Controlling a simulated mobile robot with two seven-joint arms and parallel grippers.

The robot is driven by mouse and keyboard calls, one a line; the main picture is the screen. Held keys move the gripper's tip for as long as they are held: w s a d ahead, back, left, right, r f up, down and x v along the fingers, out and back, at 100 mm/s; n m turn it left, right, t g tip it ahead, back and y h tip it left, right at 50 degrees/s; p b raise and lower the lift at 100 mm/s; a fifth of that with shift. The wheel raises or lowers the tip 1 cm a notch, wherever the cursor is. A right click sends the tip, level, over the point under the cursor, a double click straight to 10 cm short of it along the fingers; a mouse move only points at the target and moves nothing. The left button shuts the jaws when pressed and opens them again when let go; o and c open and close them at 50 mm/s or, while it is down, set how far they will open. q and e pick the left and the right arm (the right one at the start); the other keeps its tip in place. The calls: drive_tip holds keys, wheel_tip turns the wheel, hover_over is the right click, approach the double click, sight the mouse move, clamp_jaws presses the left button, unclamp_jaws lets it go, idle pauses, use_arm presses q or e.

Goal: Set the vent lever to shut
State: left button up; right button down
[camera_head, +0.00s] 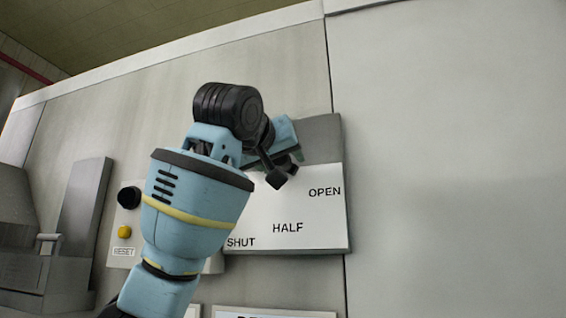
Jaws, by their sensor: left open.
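The vent lever's label plate (310,219) is white and fixed to the grey panel. It reads SHUT at lower left, HALF at lower middle and OPEN at upper right. A darker grey block (322,138) sits above it. My left gripper (281,178) is in front of the plate's upper left part, with its black fingers open. The lever itself cannot be made out. My gripper and wrist cover the area where it may be, so its setting cannot be told. My right gripper is not in view.
A black knob (129,197) and a yellow button (124,232) marked RESET are left of my forearm. A grey housing (84,215) juts out at far left. Another white label (270,313) is cut off at the bottom. The panel at right is bare.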

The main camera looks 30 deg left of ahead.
use_arm(q)
drive_tip(key=shift+x, duration=0.8)
drive_tip(key=shift+c, duration=0.3)
clamp_jaws()
